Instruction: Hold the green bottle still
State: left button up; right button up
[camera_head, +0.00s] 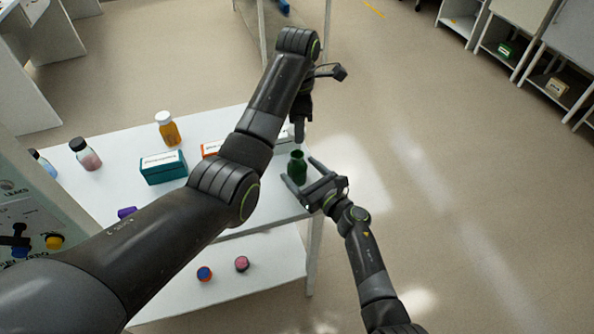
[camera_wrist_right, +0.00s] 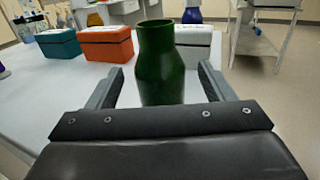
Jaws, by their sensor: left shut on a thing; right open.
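The green bottle (camera_head: 297,165) stands upright near the right edge of the white table, its mouth open with no cap on it. It fills the middle of the right wrist view (camera_wrist_right: 163,62). My right gripper (camera_head: 299,172) is open, with one finger on each side of the bottle; the right wrist view shows a gap on both sides.
The table (camera_head: 215,124) holds a teal box (camera_head: 163,168), an orange box (camera_wrist_right: 105,43), a white box (camera_wrist_right: 193,42), an amber bottle (camera_head: 168,130) and a pink bottle (camera_head: 86,155). A lower shelf (camera_head: 255,277) carries two small round things. Open floor lies right.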

jog(key=shift+x, duration=1.2)
jog(key=c, duration=1.4)
pick_arm(q)
jog(key=shift+f, duration=2.5)
pick_arm(e)
jog(key=shift+c, duration=0.2)
pick_arm(q)
jog(key=shift+f, duration=0.85)
jog(key=shift+f, duration=0.55)
